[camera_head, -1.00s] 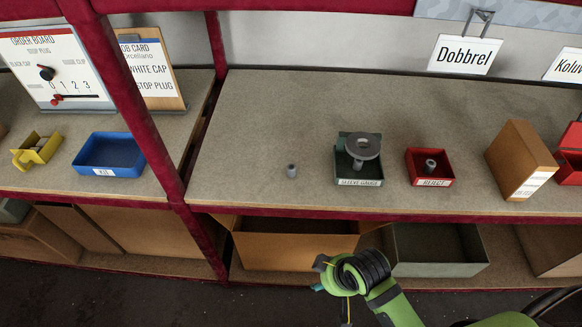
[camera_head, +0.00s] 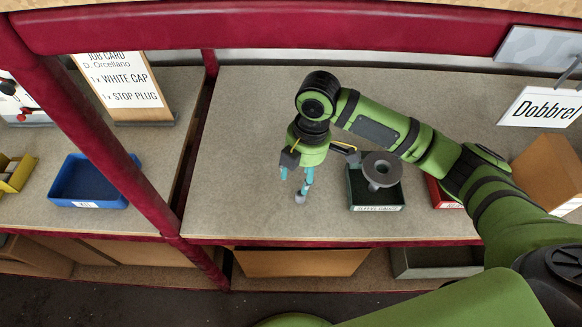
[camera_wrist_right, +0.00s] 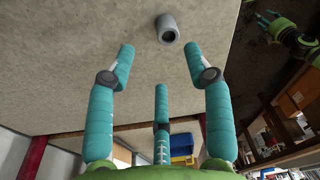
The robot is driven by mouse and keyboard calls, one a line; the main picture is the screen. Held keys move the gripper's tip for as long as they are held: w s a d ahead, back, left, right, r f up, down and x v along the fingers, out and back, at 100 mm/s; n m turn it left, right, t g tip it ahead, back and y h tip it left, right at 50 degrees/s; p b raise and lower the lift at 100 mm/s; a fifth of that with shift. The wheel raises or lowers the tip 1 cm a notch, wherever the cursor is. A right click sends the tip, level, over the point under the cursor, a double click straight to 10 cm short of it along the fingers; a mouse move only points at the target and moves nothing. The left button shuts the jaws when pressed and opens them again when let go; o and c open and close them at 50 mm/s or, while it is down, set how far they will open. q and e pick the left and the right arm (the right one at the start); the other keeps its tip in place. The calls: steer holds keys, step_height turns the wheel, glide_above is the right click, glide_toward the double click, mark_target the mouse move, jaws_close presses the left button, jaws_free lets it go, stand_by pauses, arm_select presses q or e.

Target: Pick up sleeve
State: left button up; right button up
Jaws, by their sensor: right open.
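The sleeve, a small grey hollow cylinder, stands on the shelf top below my right gripper in the head view (camera_head: 300,197). In the right wrist view the sleeve (camera_wrist_right: 167,28) shows its dark bore, just past the fingertips. My right gripper (camera_head: 297,179) has its teal fingers spread and nothing between them; it also shows in the wrist view (camera_wrist_right: 161,56). The fingers look apart from the sleeve. A green and dark part of my other arm shows at the upper right of the wrist view, its jaw state unclear.
A green tray marked sleeve gauge (camera_head: 375,208), holding a grey disc-topped piece (camera_head: 381,169), stands right of my gripper. A red tray (camera_head: 440,194) is partly hidden by my arm. A blue bin (camera_head: 88,183) stands left of the red post (camera_head: 115,147). Shelf left of the sleeve is clear.

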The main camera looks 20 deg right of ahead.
mark_target(300, 196)
steer(key=shift+w+d, duration=0.1)
steer(key=shift+w, duration=0.05)
steer(key=shift+s+f+p, duration=0.45)
steer(key=shift+s+f, duration=0.3)
steer(key=shift+s, duration=0.35)
step_height(300, 196, down, 4)
steer(key=shift+w+p, duration=0.15)
steer(key=shift+p, duration=0.2)
steer(key=shift+f, duration=0.3)
arm_select(q)
steer(key=shift+s+r, duration=0.3)
steer(key=shift+r, duration=0.55)
arm_select(e)
steer(key=shift+c, duration=0.4)
steer(key=c, duration=0.8)
